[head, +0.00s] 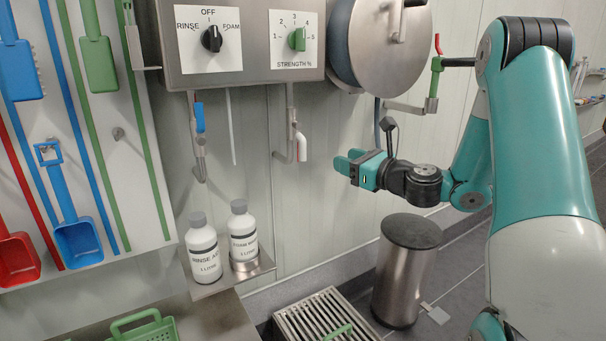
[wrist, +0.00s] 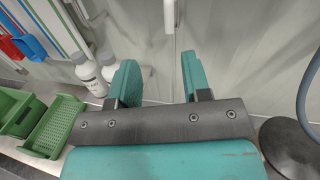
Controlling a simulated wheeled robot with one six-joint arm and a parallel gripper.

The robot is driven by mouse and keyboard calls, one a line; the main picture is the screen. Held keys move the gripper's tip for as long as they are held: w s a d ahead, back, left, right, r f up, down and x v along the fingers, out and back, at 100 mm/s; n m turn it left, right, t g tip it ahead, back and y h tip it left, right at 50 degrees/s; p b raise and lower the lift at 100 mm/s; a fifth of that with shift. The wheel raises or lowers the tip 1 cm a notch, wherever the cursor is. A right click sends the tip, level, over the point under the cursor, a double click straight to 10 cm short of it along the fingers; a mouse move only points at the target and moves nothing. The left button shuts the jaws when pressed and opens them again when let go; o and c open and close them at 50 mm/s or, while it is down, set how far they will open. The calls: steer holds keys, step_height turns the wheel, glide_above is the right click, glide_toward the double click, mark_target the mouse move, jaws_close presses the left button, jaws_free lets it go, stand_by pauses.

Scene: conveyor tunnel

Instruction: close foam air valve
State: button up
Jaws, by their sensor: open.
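A small valve with a blue lever (head: 199,117) sits on a pipe under the left part of the steel control box. Its lever hangs upright along the pipe. I take it for the foam air valve, though no label shows on it. My gripper (head: 349,161) is open and empty, to the right of the valve and lower, in front of the wall panels. The gripper also shows in the wrist view (wrist: 158,75), with nothing between its fingers. The blue lever is not visible in the wrist view.
The control box (head: 257,70) has a black knob (head: 211,39) and a green knob (head: 297,39). A white-tipped spout (head: 301,147) hangs between valve and gripper. Two white bottles (head: 203,252) (head: 243,232) stand on a shelf below. A hose reel (head: 390,40) and bin (head: 407,270) are to the right.

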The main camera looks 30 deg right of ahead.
steer(key=d+f+m, duration=0.1)
steer(key=f, duration=0.1)
steer(key=p, duration=1)
glide_toward(305, 149)
steer(key=p+x, duration=0.1)
steer(key=p, duration=0.1)
steer(key=p+x, duration=0.2)
steer(key=p, duration=0.1)
steer(key=p+x, duration=0.2)
steer(key=shift+w+a+r+p, duration=0.1)
steer(key=shift+r+p, duration=0.25)
steer(key=x, duration=0.5)
steer(key=shift+w+f, duration=0.4)
jaws_close()
